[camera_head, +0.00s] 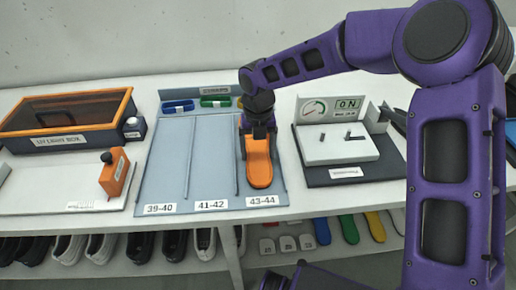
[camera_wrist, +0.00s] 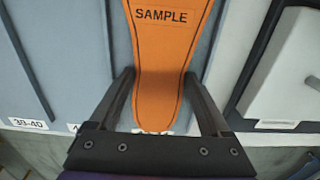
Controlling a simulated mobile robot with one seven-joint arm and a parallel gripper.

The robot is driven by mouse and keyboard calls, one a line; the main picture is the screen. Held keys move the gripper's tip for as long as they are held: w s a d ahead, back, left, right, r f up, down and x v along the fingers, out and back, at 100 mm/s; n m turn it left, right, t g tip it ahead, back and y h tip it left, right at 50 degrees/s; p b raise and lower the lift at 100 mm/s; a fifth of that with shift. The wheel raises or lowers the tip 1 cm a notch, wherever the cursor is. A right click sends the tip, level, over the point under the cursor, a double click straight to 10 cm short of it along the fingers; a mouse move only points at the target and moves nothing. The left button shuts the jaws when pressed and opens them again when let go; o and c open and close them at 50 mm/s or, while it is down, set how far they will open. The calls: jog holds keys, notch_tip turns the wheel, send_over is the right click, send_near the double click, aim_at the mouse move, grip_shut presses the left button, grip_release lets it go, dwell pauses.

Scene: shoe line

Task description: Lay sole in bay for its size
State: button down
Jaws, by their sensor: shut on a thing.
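The orange sole (camera_head: 259,165), marked SAMPLE, is over the 43-44 bay (camera_head: 278,190), the right one of three bays in the grey-blue tray. Its long side runs roughly along the bay. I cannot tell whether it rests on the bay floor or is just above it. My gripper (camera_head: 257,135) is shut on the sole, with one finger at each long edge. In the wrist view the sole (camera_wrist: 163,60) runs between the fingers (camera_wrist: 158,76). The 39-40 bay (camera_head: 169,160) and the 41-42 bay (camera_head: 211,165) look empty.
Blue, green and yellow items lie in the strip behind the bays (camera_head: 215,102). A scale (camera_head: 335,150) stands right of the tray. An orange-lidded box (camera_head: 65,112) and an orange tool (camera_head: 114,172) stand left. Shoes (camera_head: 100,246) and coloured soles (camera_head: 348,228) sit on the shelf below.

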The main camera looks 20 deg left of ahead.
grip_release()
notch_tip(320, 180, up, 17)
jog(key=p, duration=0.2)
jog(key=shift+r, duration=0.2)
dwell(0.3)
